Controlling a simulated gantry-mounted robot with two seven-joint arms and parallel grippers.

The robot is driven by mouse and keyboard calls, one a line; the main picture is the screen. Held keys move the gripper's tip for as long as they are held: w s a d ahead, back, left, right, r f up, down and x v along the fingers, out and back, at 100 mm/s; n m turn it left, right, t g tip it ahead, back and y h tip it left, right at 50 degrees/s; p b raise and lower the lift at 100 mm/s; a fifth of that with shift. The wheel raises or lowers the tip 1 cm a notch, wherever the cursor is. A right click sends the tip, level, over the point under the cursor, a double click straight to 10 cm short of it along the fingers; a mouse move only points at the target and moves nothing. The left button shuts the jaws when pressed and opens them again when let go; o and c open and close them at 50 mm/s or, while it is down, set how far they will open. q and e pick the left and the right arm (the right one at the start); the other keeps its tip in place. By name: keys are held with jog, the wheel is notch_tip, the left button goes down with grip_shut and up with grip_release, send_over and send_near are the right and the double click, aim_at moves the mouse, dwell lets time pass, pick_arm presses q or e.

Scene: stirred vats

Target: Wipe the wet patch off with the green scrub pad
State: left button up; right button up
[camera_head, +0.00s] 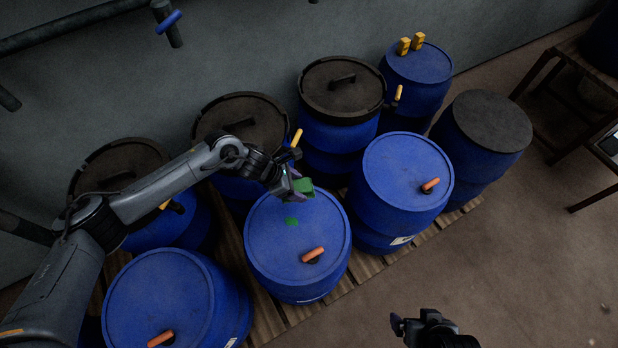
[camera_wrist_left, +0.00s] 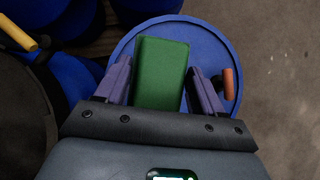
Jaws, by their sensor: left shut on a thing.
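My left gripper (camera_head: 292,186) is shut on the green scrub pad (camera_head: 305,186), above the far part of a blue drum's lid (camera_head: 270,245). In the left wrist view the pad (camera_wrist_left: 161,73) sits between the purple fingers (camera_wrist_left: 155,85), with the blue lid (camera_wrist_left: 210,50) behind it. A small green wet patch (camera_head: 291,221) lies on that lid, just below the pad in the head view. The pad hides the patch in the wrist view. My right gripper (camera_head: 425,325) is at the bottom edge of the head view, partly cut off; its jaws are unclear.
An orange-handled tap (camera_head: 313,255) stands on the lid near the patch. Other blue drums stand close around, one with an orange handle (camera_head: 430,185), some with dark lids (camera_head: 342,90). A wooden pallet (camera_head: 365,270) lies beneath.

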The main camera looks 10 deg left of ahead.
pick_arm(q)
jog(key=shift+s+a+f+b, duration=0.4)
jog(key=shift+s+f+b, duration=0.25)
jog(key=shift+f, duration=1.2)
jog(key=shift+s+a+f+b, duration=0.45)
jog(key=shift+f+b, duration=0.45)
jog(key=shift+f, duration=1)
jog(key=shift+s+a+f+b, duration=0.45)
jog(key=shift+f+b, duration=0.3)
jog(key=shift+f, duration=1.1)
jog(key=shift+f+b, duration=0.55)
jog(key=shift+f, duration=0.35)
pick_arm(e)
notch_tip(320, 180, down, 6)
jog(key=shift+w+a+f, duration=0.25)
jog(key=shift+w+a, duration=0.05)
jog(key=shift+a, duration=0.05)
jog(key=shift+a, duration=0.1)
pick_arm(q)
jog(key=shift+f+b, duration=0.45)
pick_arm(e)
jog(key=shift+f, duration=0.45)
pick_arm(q)
jog(key=shift+f+b, duration=0.55)
jog(key=shift+b, duration=0.05)
pick_arm(e)
jog(key=shift+f, duration=0.6)
